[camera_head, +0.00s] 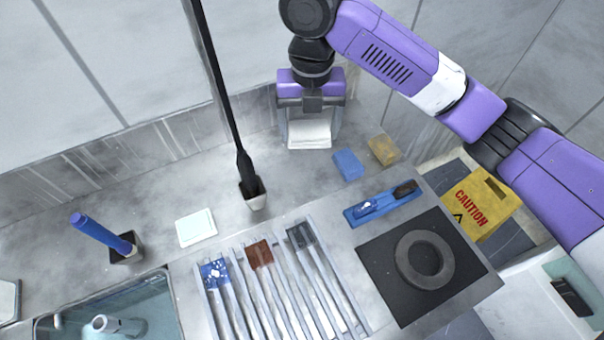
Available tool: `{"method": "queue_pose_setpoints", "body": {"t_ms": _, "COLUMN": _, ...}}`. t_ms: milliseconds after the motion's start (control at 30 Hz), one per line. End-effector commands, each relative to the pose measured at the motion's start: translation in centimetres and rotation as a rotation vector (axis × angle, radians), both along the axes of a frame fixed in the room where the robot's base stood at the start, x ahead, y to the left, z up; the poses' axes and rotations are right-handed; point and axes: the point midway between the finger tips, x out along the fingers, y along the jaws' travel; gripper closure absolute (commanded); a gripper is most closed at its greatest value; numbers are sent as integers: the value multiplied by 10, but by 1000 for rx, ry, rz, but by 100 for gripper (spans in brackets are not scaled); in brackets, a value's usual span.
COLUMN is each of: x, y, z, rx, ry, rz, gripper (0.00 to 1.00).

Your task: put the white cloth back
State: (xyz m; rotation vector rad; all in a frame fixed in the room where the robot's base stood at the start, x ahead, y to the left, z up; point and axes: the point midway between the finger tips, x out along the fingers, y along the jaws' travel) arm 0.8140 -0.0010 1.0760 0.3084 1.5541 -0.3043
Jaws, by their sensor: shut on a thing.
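My gripper (310,120) is at the back of the counter, pointing down, below the purple wrist. It is shut on a white folded cloth (310,134), which shows between the two fingers. The fingers and wrist hide the cloth's upper part. I cannot tell whether the cloth touches the counter. A second flat, pale white square (196,228) with a faint greenish edge lies on the counter at the left of the middle.
Blue (347,164) and tan (383,150) blocks sit right of the gripper. A black pole stands in a holder (253,196). A slotted rack (285,290), a blue tray (380,205), a black mat with a ring (425,258), a sink (150,300) and a yellow caution sign (478,203) lie nearer.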

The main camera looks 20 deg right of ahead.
Motion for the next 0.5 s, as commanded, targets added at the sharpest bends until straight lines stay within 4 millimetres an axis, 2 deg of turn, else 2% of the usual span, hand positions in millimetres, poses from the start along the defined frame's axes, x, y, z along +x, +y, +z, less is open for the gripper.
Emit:
{"method": "queue_pose_setpoints", "body": {"t_ms": 33, "x": -2, "y": 1, "z": -13, "rx": 4, "ry": 6, "rz": -2, "gripper": 59}}
{"method": "queue_pose_setpoints", "body": {"t_ms": 300, "x": -1, "y": 1, "z": -78, "rx": 1, "ry": 6, "rz": -4, "gripper": 59}}
{"method": "queue_pose_setpoints", "body": {"t_ms": 500, "x": -1, "y": 0, "z": -119, "rx": 1, "ry": 3, "rz": -3, "gripper": 59}}
